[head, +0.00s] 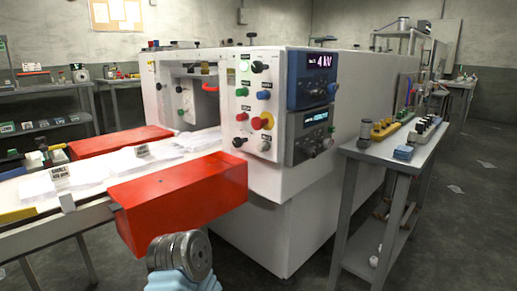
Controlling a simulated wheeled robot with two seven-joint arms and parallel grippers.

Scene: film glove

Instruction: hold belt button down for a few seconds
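The control panel (253,105) is on the front of a large white machine. It carries several small buttons and knobs, including a green button (244,83), a red button (241,117), a blue knob (264,95) and a large red button on yellow (262,121). Their labels are too small to read, so I cannot tell which is the belt button. The white belt (110,164) runs into the machine from the left, with pale sheets on it. I cannot make out either gripper; a grey metal disc-shaped part with pale blue below shows at the bottom, apart from the panel.
A red cover (180,193) juts out in front of the belt, below and left of the panel. Another red cover (118,141) is behind the belt. A grey side table (405,152) with small items stands at the right. The floor between machine and table is narrow.

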